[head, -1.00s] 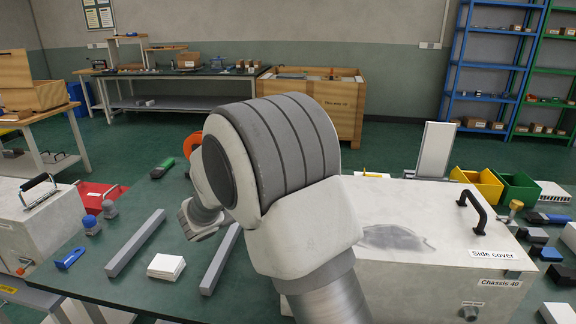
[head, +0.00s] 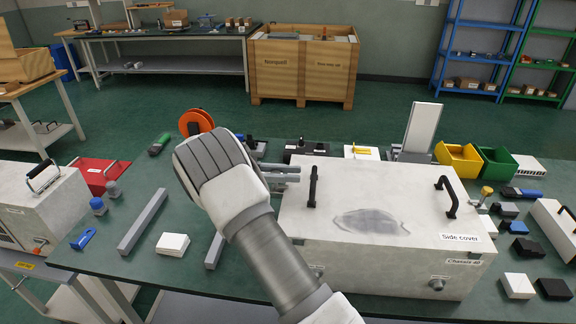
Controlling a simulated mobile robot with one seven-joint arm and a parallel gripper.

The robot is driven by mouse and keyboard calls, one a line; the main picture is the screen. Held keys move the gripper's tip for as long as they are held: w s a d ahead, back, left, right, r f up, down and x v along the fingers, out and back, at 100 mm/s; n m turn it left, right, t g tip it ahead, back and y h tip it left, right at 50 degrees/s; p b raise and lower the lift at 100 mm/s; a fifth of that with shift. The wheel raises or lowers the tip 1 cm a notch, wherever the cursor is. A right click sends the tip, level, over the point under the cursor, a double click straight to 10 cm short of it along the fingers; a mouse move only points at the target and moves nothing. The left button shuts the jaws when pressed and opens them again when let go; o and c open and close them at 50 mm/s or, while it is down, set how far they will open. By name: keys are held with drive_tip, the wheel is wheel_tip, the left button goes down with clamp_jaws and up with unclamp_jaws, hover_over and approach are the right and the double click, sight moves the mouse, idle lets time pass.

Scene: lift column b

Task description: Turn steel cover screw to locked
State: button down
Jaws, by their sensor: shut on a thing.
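The white Chassis 40 box (head: 345,268) stands on the green table, with its lid labelled Side cover (head: 461,238) on top. The lid lies flat and has two black handles and a dark grey smudge. A small round steel screw or knob (head: 437,284) is at the right of the box's front face, under a small label. Its turned position is too small to read. A second small fitting (head: 317,271) is at the front left, beside my arm. My arm crosses the picture left of the box.
Grey metal bars (head: 143,222) and a white block (head: 172,244) lie left of my arm. A grey metal piece (head: 283,173) shows behind the box's left edge. Yellow (head: 459,160) and green bins stand behind the box. Small parts crowd the right side.

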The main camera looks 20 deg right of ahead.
drive_tip(key=shift+s+m+g+y, duration=0.1)
drive_tip(key=shift+m+g+y, duration=0.25)
drive_tip(key=shift+g, duration=0.25)
drive_tip(key=c, duration=0.6)
unclamp_jaws()
drive_tip(key=shift+c, duration=0.2)
drive_tip(key=p+v, duration=0.2)
drive_tip(key=v, duration=0.5)
drive_tip(key=shift+a, duration=0.25)
